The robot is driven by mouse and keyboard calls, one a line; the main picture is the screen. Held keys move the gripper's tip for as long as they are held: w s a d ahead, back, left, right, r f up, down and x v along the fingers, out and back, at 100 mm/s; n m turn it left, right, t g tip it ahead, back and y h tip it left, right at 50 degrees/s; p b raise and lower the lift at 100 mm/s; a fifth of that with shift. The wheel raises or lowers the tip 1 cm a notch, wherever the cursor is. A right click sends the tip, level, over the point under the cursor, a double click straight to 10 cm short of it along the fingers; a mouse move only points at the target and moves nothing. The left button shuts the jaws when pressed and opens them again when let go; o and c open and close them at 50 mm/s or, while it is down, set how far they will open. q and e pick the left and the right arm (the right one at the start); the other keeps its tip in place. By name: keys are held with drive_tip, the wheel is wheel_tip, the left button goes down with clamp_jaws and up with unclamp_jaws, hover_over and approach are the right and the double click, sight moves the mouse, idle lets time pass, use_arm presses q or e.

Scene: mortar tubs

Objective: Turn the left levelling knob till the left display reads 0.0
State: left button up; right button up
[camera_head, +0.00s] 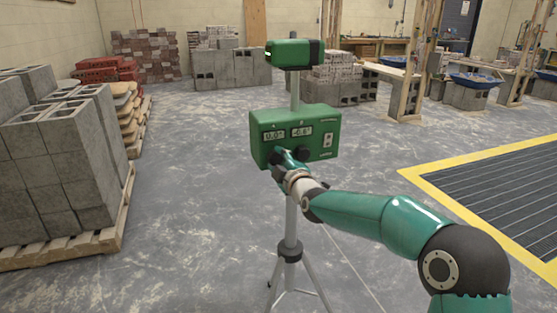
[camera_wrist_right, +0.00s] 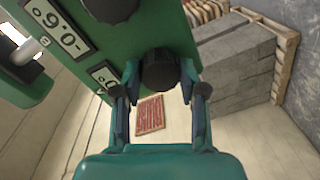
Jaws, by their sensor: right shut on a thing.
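The green levelling box (camera_head: 325,121) stands on a tripod in the head view. Its left display (camera_head: 273,135) reads 0.0°. Its right display (camera_head: 301,131) appears to read -0.6°. My right gripper (camera_head: 282,154) is at the box's lower left, in front of the left knob, and mostly hides it. In the right wrist view the gripper's fingers (camera_wrist_right: 160,98) are shut on the dark left knob (camera_wrist_right: 158,72), one finger on each side. The right knob (camera_head: 304,151) is free beside it and also shows in the wrist view (camera_wrist_right: 112,6). My left gripper is not in view.
The tripod (camera_head: 291,252) stands on open concrete floor. Grey blocks (camera_head: 55,160) on a pallet are at the left. A yellow-edged floor grate (camera_head: 490,190) lies at the right. A green device (camera_head: 290,53) sits on the pole above the box.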

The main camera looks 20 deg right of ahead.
drive_tip(key=shift+a+f+n, duration=0.15)
drive_tip(key=shift+a+n, duration=0.05)
drive_tip(key=shift+n, duration=0.2)
drive_tip(key=o, duration=1.1)
drive_tip(key=shift+o, duration=0.2)
drive_tip(key=shift+d, duration=0.1)
drive_tip(key=shift+s, duration=0.3)
drive_tip(key=s, duration=1.1)
drive_tip(key=shift+s+d+r, duration=0.15)
drive_tip(key=shift+d+r, duration=0.15)
drive_tip(key=shift+d, duration=0.1)
